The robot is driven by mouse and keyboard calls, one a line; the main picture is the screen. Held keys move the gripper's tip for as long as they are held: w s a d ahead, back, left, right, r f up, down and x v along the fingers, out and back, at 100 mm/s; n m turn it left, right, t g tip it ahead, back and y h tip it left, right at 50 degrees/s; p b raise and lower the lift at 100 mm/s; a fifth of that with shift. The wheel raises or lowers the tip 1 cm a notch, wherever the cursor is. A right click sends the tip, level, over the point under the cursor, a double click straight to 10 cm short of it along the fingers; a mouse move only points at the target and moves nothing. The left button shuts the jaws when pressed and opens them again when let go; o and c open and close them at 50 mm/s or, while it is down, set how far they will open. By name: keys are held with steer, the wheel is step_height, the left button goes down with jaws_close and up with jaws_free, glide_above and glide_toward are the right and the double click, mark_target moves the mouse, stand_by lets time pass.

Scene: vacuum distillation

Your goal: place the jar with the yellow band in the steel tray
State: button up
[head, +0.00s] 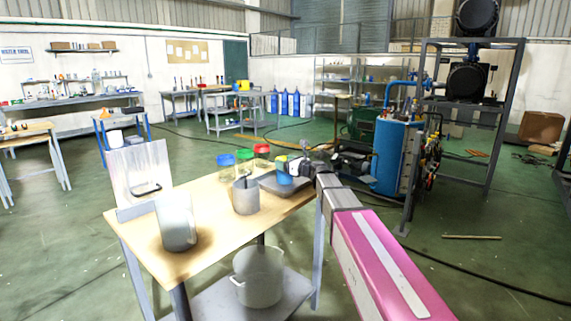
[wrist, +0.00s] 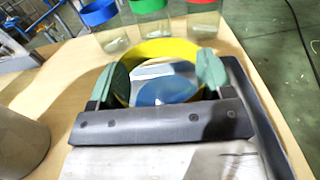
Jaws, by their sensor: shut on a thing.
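The jar with the yellow band (wrist: 157,50) is clear with a blue base. My gripper (wrist: 162,72) is shut on it, with a green pad on each side of the band. In the head view the jar (head: 285,178) shows upright at the steel tray (head: 290,193), in front of my gripper (head: 291,163). The tray's dark rim (wrist: 262,115) runs along the right in the wrist view. The jar appears over or inside the tray; whether it touches the tray floor I cannot tell.
Jars with blue (head: 225,160), green (head: 244,154) and red (head: 262,149) bands stand behind the tray. A grey metal beaker (head: 245,197) stands left of the tray, and a larger cylinder (head: 177,225) stands near the front left. The wooden tabletop between them is clear.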

steer(key=shift+f, duration=0.1)
steer(key=o, duration=1.3)
steer(key=shift+c, duration=0.2)
steer(key=shift+s+d, duration=0.15)
steer(key=v, duration=1.1)
steer(key=shift+s+d, duration=0.2)
steer(key=shift+d, duration=0.05)
